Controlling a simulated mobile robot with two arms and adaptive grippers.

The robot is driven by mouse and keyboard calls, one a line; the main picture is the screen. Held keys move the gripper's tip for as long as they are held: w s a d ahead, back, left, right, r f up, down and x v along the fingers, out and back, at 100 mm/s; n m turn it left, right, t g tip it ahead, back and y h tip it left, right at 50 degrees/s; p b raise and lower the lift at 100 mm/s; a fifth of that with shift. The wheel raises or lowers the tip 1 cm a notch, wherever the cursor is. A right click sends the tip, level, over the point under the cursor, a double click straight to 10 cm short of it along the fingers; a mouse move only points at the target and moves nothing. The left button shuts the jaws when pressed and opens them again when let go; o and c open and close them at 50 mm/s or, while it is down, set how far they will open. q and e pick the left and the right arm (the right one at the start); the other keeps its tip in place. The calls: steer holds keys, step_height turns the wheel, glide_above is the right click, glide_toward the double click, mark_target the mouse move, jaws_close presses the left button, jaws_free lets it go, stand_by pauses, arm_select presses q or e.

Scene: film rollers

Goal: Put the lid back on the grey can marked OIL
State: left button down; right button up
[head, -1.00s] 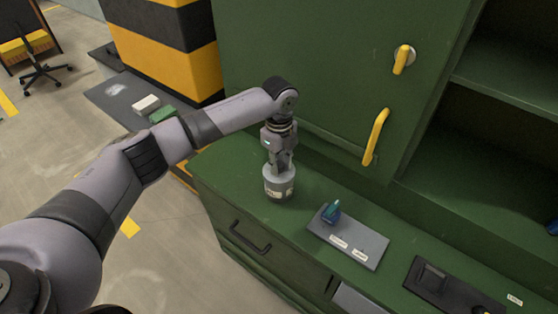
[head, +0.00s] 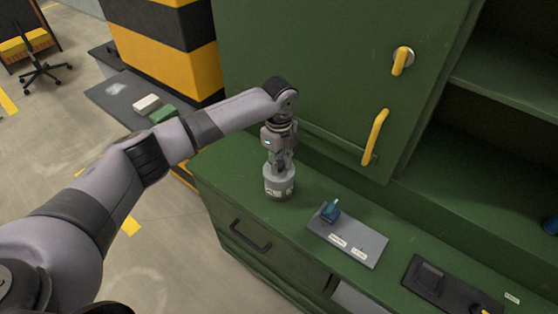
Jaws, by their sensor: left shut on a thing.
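The grey can (head: 279,184) stands upright on the green counter, near its left end. A label shows low on its side, too small to read. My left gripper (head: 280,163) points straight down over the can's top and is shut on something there. That is likely the lid, but the fingers hide it, and I cannot tell whether it is seated on the rim. My right gripper is not in view.
A grey plate (head: 362,246) with a blue-green switch (head: 330,211) and labels lies right of the can. A dark panel (head: 440,285) is further right. A green cabinet with a yellow handle (head: 375,137) rises behind. Counter between can and plate is clear.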

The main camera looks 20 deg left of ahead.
arm_select(q)
steer(key=shift+p, duration=0.35)
stand_by(0.6)
stand_by(0.4)
steer(key=shift+f, duration=0.15)
stand_by(0.4)
steer(key=shift+p, duration=0.6)
stand_by(0.5)
steer(key=c, duration=1.3)
jaws_free()
steer(key=shift+o, duration=0.3)
steer(key=o, duration=0.4)
